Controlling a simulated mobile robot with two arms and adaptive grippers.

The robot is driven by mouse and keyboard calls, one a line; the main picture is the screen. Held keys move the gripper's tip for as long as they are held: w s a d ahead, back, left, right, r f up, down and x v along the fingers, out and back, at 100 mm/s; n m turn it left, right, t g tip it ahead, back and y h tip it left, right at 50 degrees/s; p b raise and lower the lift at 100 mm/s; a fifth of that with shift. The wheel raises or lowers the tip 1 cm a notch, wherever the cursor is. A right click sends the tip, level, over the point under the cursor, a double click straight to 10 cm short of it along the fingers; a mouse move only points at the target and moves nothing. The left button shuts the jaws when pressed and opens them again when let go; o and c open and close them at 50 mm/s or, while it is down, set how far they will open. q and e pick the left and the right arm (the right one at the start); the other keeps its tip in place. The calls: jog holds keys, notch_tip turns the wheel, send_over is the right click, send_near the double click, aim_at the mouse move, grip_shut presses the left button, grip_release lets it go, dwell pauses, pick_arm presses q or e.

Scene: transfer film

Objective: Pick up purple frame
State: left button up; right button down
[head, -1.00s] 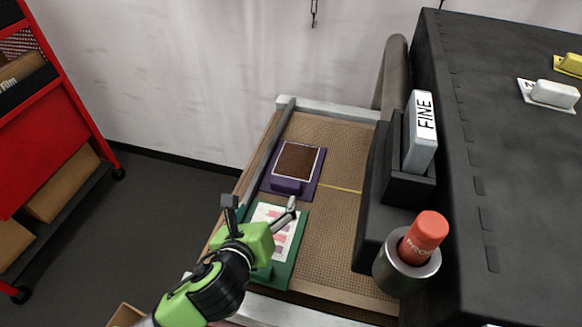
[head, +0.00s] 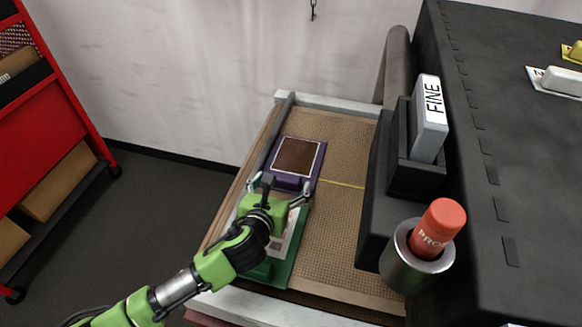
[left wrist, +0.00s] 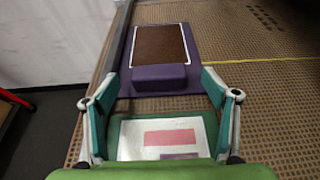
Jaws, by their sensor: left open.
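The purple frame (head: 272,181) lies flat on the brown perforated bed near its left rail, with a brown panel edged in white and a raised purple block at its near end. It also shows in the left wrist view (left wrist: 184,92), ahead of and between my fingers. My left gripper (head: 281,186) is open and empty at the near edge of the purple frame, its fingers either side of the raised block. A green frame (head: 284,270) with a printed white sheet lies nearer, partly hidden under my left arm. My right gripper is not in view.
A dark holder with a grey block marked FINE (head: 431,120) and a metal cup (head: 405,262) with a red-capped bottle stand right of the bed. A red cart (head: 45,120) stands at far left. The bed right of the frames is clear.

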aim_at(285, 178)
pick_arm(q)
jog(key=x, duration=0.4)
jog(key=shift+w+f, duration=0.1)
jog(key=shift+f, duration=0.1)
jog(key=c, duration=1.2)
jog(key=shift+c, duration=0.2)
jog(key=shift+r, duration=0.15)
